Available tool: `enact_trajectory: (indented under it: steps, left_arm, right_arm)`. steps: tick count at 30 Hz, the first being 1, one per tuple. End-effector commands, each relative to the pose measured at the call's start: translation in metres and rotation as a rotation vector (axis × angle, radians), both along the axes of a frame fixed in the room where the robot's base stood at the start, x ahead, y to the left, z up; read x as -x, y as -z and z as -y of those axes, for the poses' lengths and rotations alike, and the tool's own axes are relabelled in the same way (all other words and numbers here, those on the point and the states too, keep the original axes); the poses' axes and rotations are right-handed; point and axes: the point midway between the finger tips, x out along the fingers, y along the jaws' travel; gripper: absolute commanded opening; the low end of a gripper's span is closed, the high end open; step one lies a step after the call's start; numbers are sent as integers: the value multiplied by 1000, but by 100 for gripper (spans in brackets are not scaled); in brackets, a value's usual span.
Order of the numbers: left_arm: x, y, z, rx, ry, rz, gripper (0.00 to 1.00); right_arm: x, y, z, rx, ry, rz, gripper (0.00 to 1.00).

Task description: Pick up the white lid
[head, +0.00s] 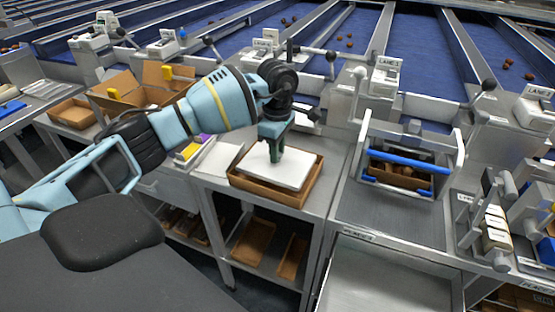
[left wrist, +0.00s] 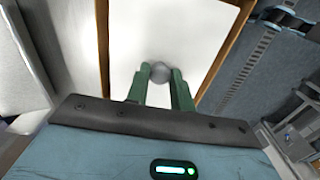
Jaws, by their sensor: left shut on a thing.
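The white lid (head: 269,168) is a flat white panel lying over a brown box (head: 240,183) on the metal bench. It also shows in the left wrist view (left wrist: 190,30), where a small grey round knob (left wrist: 158,72) stands on it. My left gripper (head: 275,158) points down at the middle of the lid. In the left wrist view its green fingers (left wrist: 160,78) are shut on the knob, one on each side. The head view hides the knob behind the fingers. The lid seems to lie within the box rim; I cannot tell whether it touches the contents. My right gripper is not in view.
A grey frame with a blue handle (head: 402,160) stands to the right. An open cardboard box (head: 140,90) stands behind my left arm. White sheets (head: 218,160) lie left of the lid. Blue lanes (head: 340,40) run behind the bench.

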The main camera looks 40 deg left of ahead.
Motion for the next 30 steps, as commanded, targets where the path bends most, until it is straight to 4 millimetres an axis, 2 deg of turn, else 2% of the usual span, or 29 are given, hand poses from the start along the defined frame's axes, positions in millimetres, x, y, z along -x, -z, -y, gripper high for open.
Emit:
enact_trajectory:
  steps: [3, 9, 13, 21, 30]
  left_arm:
    - [-1, -25, 0, 0, 1, 3, 2]
    - [0, -53, 1, 1, 0, 1, 2]
    - [0, -62, 0, 0, 0, 0, 2]
    - [0, -67, 0, 0, 0, 0, 2]
    - [0, -83, 0, 1, -1, 2, 2]
  right_arm:
    - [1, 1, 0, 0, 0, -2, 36]
    - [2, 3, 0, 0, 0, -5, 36]
    - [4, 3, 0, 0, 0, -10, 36]
    - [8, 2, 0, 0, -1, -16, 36]
    - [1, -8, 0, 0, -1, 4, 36]
